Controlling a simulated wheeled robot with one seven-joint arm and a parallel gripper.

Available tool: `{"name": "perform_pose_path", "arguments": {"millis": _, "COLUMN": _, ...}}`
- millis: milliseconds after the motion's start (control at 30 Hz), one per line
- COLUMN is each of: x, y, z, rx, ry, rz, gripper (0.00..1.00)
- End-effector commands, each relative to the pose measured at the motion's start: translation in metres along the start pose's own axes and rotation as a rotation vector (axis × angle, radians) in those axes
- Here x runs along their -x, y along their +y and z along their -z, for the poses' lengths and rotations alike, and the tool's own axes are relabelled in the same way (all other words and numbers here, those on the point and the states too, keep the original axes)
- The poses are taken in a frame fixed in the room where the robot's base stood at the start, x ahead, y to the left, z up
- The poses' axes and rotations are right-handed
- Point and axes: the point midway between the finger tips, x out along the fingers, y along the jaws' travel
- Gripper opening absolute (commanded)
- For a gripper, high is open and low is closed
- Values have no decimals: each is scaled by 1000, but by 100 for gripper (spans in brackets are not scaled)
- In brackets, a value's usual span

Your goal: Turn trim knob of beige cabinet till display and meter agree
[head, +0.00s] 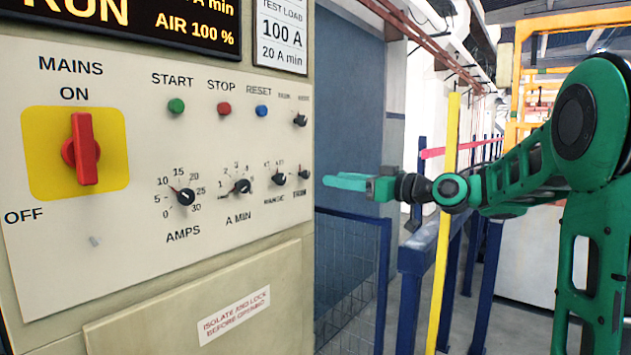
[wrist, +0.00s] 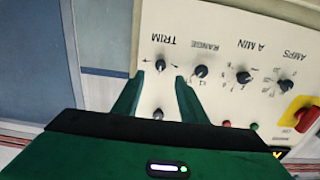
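The beige cabinet (head: 150,292) fills the left of the head view. Its small black TRIM knob (head: 303,173) sits at the panel's lower right, beside the RANGE knob (head: 279,178). In the upside-down wrist view the TRIM knob (wrist: 160,65) lies just beyond my fingertips, roughly centred between them. My green gripper (head: 328,182) points at the panel's right edge; in the wrist view its fingers (wrist: 159,78) are apart with nothing held. Contact with the knob is not visible. The display (head: 140,18) shows RUN and AIR 100 %; its top is cut off. I see no meter.
A red MAINS switch (head: 84,150) points to ON. The AMPS (head: 186,196) and A MIN (head: 242,186) dials are left of RANGE. Another small knob (head: 300,120) sits above TRIM. Blue railing (head: 425,260) and a yellow post (head: 443,220) stand right of the cabinet.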

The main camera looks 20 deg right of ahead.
Motion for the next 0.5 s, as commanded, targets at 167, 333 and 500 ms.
{"name": "perform_pose_path", "arguments": {"millis": 167, "x": -33, "y": -2, "z": -1, "rx": -1, "ry": -1, "rz": 5, "gripper": 39}}
{"name": "perform_pose_path", "arguments": {"millis": 333, "x": -62, "y": -2, "z": -1, "rx": 0, "ry": -2, "rz": 4, "gripper": 39}}
{"name": "perform_pose_path", "arguments": {"millis": 500, "x": -82, "y": -1, "z": -1, "rx": 0, "ry": -3, "rz": 2, "gripper": 39}}
